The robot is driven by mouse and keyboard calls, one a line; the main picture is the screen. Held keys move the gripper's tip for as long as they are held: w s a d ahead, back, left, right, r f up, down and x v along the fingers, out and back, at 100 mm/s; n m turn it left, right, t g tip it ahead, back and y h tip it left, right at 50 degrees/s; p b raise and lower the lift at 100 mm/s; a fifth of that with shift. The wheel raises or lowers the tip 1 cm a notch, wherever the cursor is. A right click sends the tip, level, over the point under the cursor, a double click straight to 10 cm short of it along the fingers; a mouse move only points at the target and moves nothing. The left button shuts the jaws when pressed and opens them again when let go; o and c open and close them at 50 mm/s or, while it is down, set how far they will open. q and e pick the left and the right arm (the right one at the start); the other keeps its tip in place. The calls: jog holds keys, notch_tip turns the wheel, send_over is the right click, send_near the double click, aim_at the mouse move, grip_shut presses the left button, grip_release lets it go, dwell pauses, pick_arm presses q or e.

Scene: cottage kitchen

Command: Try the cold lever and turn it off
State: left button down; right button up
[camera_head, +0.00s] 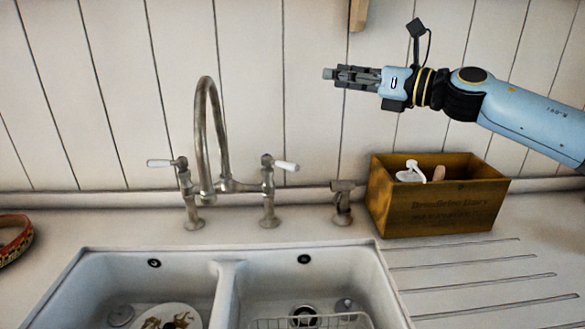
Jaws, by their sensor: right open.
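A metal bridge tap (203,125) with a tall curved spout stands behind the double sink. It has two levers with white handles. The left lever (160,163) points left and the right lever (285,166) points right. I cannot read hot or cold marks on either. No water shows falling from the spout. My right gripper (330,74) is open and empty, held up to the right of the tap and above its levers, touching nothing. My left gripper is not in view.
A double white sink (228,290) holds a dirty plate (168,318) in its left basin and a wire rack (310,321) in its right. A small metal fitting (343,205) and a wooden box (438,212) stand right of the tap. A patterned bowl (14,238) is far left.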

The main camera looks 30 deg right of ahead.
jog(key=b, duration=2)
send_near(296, 169)
jog(key=p+x, duration=0.2)
jog(key=x, duration=0.7)
jog(key=shift+w+r, duration=0.1)
jog(key=shift+w, duration=0.15)
jog(key=shift+w+a, duration=0.4)
jog(key=shift+w, duration=0.25)
grip_shut()
